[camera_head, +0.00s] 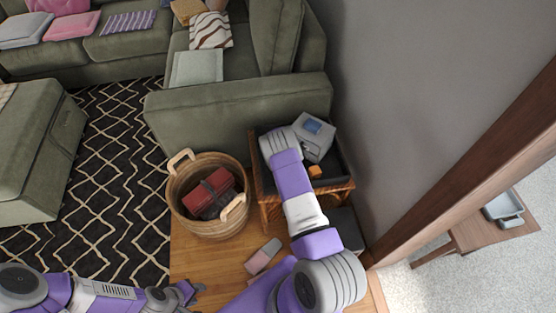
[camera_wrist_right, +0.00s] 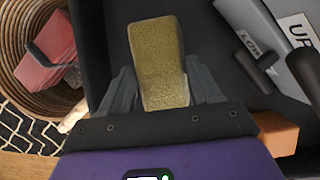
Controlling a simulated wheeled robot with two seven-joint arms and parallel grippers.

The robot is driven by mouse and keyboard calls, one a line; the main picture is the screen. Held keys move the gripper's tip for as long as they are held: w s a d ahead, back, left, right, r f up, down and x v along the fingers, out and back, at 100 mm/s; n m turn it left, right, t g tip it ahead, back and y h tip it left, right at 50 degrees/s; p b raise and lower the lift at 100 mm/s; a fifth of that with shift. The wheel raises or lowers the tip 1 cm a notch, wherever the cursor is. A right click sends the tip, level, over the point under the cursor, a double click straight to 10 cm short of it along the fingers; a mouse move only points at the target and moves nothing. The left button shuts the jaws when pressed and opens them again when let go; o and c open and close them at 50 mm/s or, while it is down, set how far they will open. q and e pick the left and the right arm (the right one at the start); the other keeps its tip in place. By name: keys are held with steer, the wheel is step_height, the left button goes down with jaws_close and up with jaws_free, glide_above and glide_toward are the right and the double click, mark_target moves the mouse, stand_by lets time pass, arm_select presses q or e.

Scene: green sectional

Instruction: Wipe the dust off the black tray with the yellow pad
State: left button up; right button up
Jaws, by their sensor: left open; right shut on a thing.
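The yellow pad (camera_wrist_right: 158,62) is held upright between the fingers of my right gripper (camera_wrist_right: 160,92) in the right wrist view. The black tray (camera_wrist_right: 205,35) spreads dark around and beyond the pad; whether they touch is unclear. In the head view the tray (camera_head: 340,168) lies on a small wooden table, partly covered by my right arm, which hides the right gripper and pad. I cannot make out dust on the tray. My left gripper (camera_head: 194,290) is open and empty, low over the floor at the bottom of the head view.
A grey device (camera_head: 316,137) and a small orange block (camera_head: 315,171) are at the tray's right side. A wicker basket (camera_head: 233,221) with red things stands left of the table. A pink and grey object (camera_head: 263,256) lies on the floor. A wall is close on the right.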

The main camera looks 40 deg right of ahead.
steer(key=shift+r+p, duration=1.45)
steer(key=shift+r, duration=1.25)
steer(key=shift+r+p, duration=0.95)
steer(key=shift+r, duration=0.5)
